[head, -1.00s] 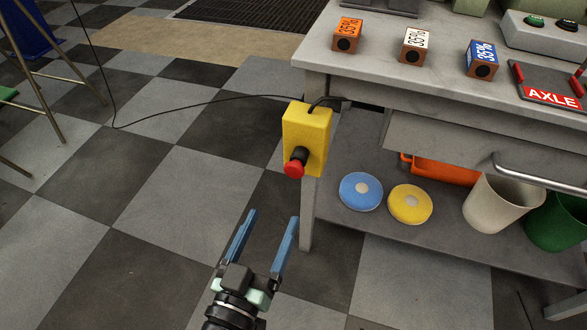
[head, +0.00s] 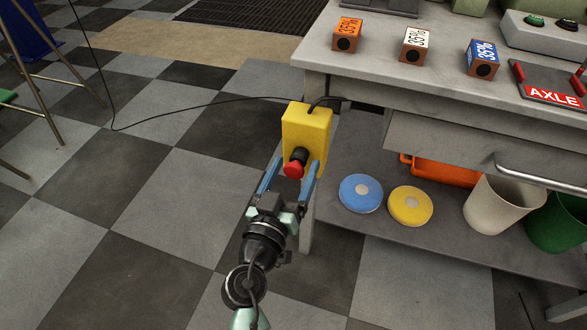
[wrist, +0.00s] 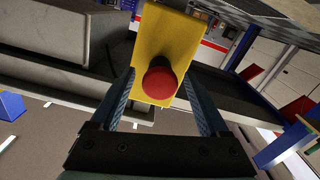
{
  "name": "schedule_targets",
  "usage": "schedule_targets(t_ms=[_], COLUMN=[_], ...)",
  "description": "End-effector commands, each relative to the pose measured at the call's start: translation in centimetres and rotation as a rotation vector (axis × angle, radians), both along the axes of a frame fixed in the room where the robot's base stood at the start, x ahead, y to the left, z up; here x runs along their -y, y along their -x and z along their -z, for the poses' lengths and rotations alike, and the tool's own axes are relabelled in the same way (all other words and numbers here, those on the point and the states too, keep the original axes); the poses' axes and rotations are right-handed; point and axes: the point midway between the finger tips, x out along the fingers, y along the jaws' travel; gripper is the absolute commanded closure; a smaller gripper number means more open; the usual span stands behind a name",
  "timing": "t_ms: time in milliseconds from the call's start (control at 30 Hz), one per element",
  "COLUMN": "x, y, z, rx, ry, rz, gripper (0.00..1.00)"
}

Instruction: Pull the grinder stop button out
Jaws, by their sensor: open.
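The red stop button (head: 293,169) sits on a black collar on the front of a yellow box (head: 307,128). The box is fixed at the left front corner of the workbench, with a black cable from its top. My gripper (head: 293,171) is open, its two blue fingers pointing at the box, one to each side of the button. In the wrist view the red button (wrist: 159,80) lies between the open fingers, with the yellow box (wrist: 166,38) behind it. I cannot tell whether the fingers touch the button or the box.
The workbench top (head: 375,75) is to the right, with small 35% blocks and an AXLE tray (head: 550,95). Its lower shelf holds blue and yellow discs, a white bin (head: 497,205) and a green bin.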

Motion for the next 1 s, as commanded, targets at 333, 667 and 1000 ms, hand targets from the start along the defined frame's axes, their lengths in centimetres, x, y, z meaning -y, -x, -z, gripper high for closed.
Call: schedule_targets(t_ms=[333,667,1000], x=[0.01,0.00,0.00], y=[0.02,0.03,0.04], z=[0.01,0.02,0.02], rx=[0.000,0.000,0.000], ry=[0.000,0.000,0.000], rz=[0.000,0.000,0.000], gripper=[0.52,1.00,1.00])
